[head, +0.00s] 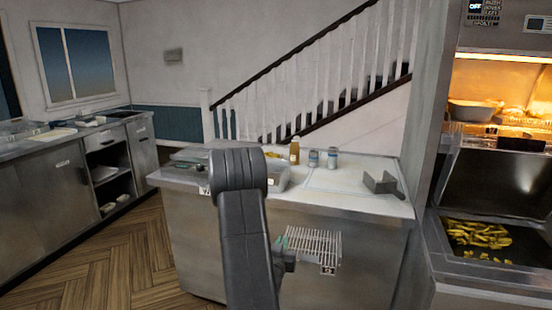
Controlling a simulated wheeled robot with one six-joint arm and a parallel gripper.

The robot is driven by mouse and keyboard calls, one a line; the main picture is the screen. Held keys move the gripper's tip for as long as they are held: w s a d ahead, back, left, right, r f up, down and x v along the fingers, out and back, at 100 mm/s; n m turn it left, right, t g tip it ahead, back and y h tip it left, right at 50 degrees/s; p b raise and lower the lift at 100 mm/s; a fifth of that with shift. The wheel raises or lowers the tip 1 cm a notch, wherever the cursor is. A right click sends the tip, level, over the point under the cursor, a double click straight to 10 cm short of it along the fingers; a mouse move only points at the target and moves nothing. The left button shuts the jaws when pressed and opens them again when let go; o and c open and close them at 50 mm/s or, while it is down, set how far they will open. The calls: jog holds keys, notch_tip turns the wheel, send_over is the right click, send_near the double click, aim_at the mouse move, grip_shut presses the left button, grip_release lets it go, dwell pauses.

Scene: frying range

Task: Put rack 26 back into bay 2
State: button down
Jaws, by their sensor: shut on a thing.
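A wire rack (313,243) is in front of the steel-sided counter, below its top. A small white tag hangs at its lower right; its number is too small to read surely. My gripper (283,258) is at the rack's left end and shut on it. The fingertips are mostly hidden by my arm and the rack. I cannot make out bay 2 in this view.
The white-topped counter (345,198) carries a clear tray, bottles, small tins and a grey metal piece (383,184). On the right is the lit frying range, with chips (478,236) in a lower pan. A steel cabinet (40,205) stands left. The wooden floor (110,250) is clear.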

jog(key=s+a+f+n+y, duration=0.1)
jog(key=s+f+y, duration=0.3)
jog(key=s+f, duration=0.7)
notch_tip(320, 180, down, 4)
jog(key=shift+a+r+n, duration=0.15)
jog(key=shift+a+n, duration=0.25)
jog(key=shift+n, duration=0.4)
jog(key=shift+w, duration=0.1)
